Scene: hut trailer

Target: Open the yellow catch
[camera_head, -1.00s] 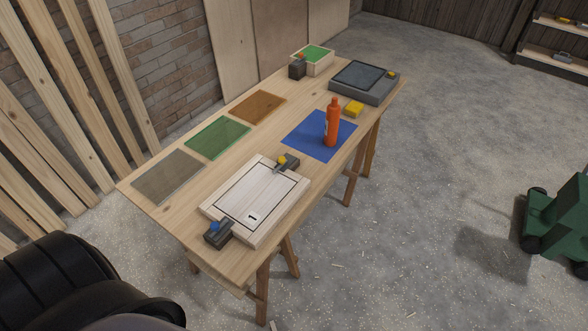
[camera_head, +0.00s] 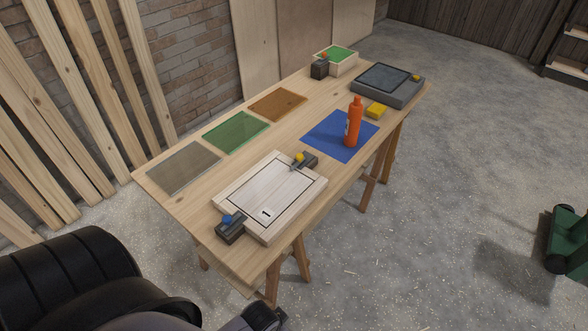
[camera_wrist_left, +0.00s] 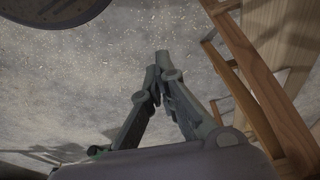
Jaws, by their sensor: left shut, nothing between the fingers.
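The yellow catch shows in the head view as a yellow knob (camera_head: 299,157) on a dark block (camera_head: 310,161) at the far edge of a pale wooden framed panel (camera_head: 250,220). A dark lever-like piece lies beside the knob, reaching the panel's edge. A second dark block with a blue knob (camera_head: 228,219) sits at the panel's near left corner. My left gripper (camera_wrist_left: 161,62) is shut and empty in the left wrist view, over the concrete floor beside the table legs, away from the catch. My right gripper is not in view.
The wooden table (camera_head: 166,202) carries grey, green, brown and blue mats. An orange bottle (camera_head: 353,122) stands on the blue mat (camera_head: 323,139), near a yellow block (camera_head: 376,110). A grey case (camera_head: 388,93) and a wooden box (camera_head: 346,62) sit at the far end.

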